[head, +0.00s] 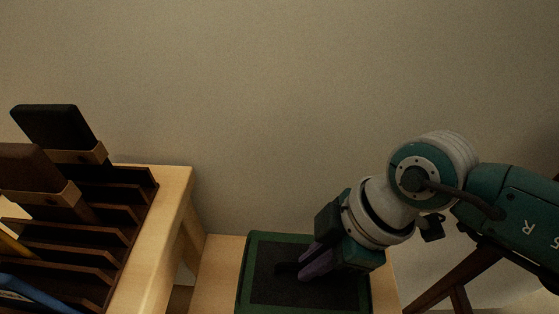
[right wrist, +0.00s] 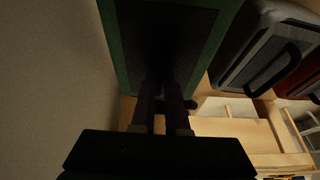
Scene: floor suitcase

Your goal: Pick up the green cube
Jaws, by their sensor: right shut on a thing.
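No green cube can be made out in either view. A green-rimmed, dark-faced flat case (head: 247,275) lies on light wood at the bottom centre of the head view. It also shows at the top of the right wrist view (right wrist: 112,35). My right gripper (head: 303,266), with purplish fingers, points down over the dark face. It is shut on a small dark piece (head: 286,268) at its fingertips, too dim to name. In the right wrist view the fingers (right wrist: 160,112) are in deep shadow. My left gripper is not in view.
A wooden stand at left bears a dark slotted rack (head: 115,215) with black and brown blocks. In the right wrist view, a grey case (right wrist: 262,48) and a red case (right wrist: 303,75) with black handles stand beside the green one. A plain wall is behind.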

